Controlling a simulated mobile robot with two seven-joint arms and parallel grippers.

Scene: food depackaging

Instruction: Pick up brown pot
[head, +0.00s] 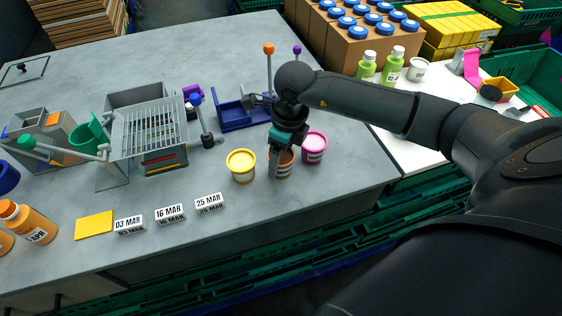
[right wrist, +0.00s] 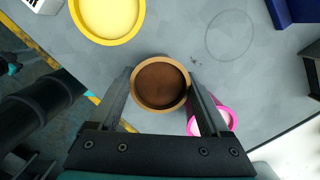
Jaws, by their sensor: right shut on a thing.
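The brown pot (right wrist: 160,84) is round, with a tan rim and dark brown contents. In the head view the brown pot (head: 286,170) stands between the yellow pot (head: 241,166) and the pink pot (head: 314,147), partly hidden by my gripper. My right gripper (head: 280,165) reaches down over it from above. In the right wrist view my right gripper (right wrist: 160,92) has one finger on each side of the brown pot and is shut on it. I cannot tell whether the pot touches the table. My left gripper is not in view.
The pink pot (right wrist: 222,120) is very close to the right finger. Date blocks (head: 170,214) and a yellow card (head: 94,222) lie near the front edge. A grey basket rack (head: 150,130) and a blue holder (head: 240,115) stand behind. The table's right front corner is bare.

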